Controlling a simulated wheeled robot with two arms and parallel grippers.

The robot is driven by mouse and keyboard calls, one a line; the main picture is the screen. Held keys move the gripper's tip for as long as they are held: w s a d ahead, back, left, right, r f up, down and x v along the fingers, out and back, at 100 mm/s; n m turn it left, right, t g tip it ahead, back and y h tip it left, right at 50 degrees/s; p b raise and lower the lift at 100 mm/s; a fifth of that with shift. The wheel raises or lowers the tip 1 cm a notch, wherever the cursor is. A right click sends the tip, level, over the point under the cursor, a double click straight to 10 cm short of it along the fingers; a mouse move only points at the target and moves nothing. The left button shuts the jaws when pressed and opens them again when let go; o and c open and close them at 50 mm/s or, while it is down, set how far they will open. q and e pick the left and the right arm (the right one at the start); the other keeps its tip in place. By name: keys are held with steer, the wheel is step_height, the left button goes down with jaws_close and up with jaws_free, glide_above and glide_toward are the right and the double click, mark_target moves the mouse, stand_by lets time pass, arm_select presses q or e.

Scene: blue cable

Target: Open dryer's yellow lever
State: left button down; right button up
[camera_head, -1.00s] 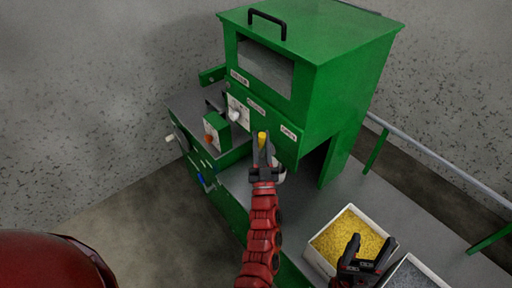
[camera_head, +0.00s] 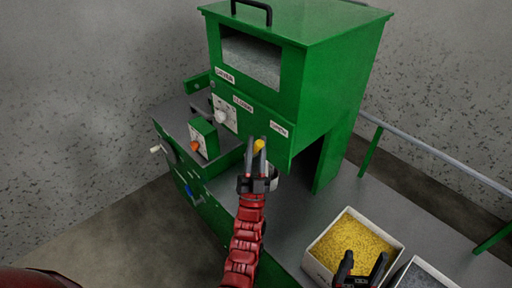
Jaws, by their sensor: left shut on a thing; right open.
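The green dryer (camera_head: 345,65) stands at the back, with a window, a black top handle and small labels reading closed and open on its front. Its yellow lever (camera_head: 259,145) shows as a yellow tip on the lower front, between those labels and nearer the open one. My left gripper (camera_head: 258,155) is shut on the yellow lever, its fingers on either side of the tip. The lever's shaft is hidden behind the fingers. My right gripper (camera_head: 360,265) is open and empty at the bottom right, in front of the white box of yellow granules (camera_head: 352,245).
A second box with grey granules (camera_head: 420,275) sits at the lower right. A small green control box with an orange knob (camera_head: 203,140) and a white dial (camera_head: 222,116) are left of the lever. A grey rail (camera_head: 435,152) runs along the right.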

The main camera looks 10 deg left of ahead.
arm_select(q)
steer(key=c, duration=0.9)
jaws_free()
steer(key=shift+d, duration=0.1)
steer(key=shift+c, duration=0.2)
steer(key=shift+s+f, duration=0.3)
steer(key=shift+f, duration=0.2)
steer(key=b+v, duration=0.4)
steer(key=v, duration=1.2)
steer(key=shift+s, duration=0.25)
